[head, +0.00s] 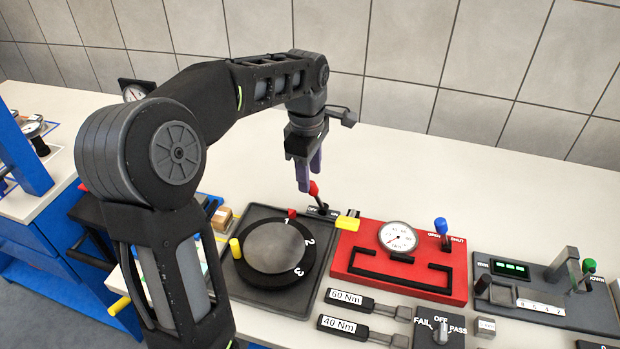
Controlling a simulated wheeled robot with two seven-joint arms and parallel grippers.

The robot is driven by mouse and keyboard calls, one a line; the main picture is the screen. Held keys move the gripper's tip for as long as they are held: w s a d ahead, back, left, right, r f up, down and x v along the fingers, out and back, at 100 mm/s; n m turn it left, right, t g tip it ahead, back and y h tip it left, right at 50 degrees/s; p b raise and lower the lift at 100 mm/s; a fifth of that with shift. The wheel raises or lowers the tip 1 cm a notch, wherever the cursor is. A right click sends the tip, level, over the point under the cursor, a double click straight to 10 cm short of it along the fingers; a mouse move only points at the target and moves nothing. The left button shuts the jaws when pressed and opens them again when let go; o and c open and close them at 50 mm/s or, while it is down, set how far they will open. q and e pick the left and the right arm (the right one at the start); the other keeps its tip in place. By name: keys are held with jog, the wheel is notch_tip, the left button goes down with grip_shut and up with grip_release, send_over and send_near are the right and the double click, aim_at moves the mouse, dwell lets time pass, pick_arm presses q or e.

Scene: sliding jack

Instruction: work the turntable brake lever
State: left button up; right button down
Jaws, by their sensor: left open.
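The turntable (276,247) is a grey disc with a black rim numbered 1, 2 and 3, set on a dark square plate. A yellow peg (235,248) stands at its left and a small red marker (292,213) at its back edge. Behind it to the right is a lever with a red tip (314,188), leaning up and left from a small dark labelled base (322,212). My left gripper (310,180) points down with its purple fingers open, right at the red tip. I cannot tell whether they touch it. My right gripper is out of view.
A yellow block (347,223) sits close right of the lever base. A red gauge panel (362,262) with a blue-knobbed lever (442,227) stands further right. Torque wrenches (350,299) lie in front.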

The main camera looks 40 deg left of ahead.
aim_at(316, 197)
pick_arm(q)
jog(key=shift+w+f, duration=0.1)
jog(key=shift+f, duration=1.15)
grip_shut()
dwell(0.5)
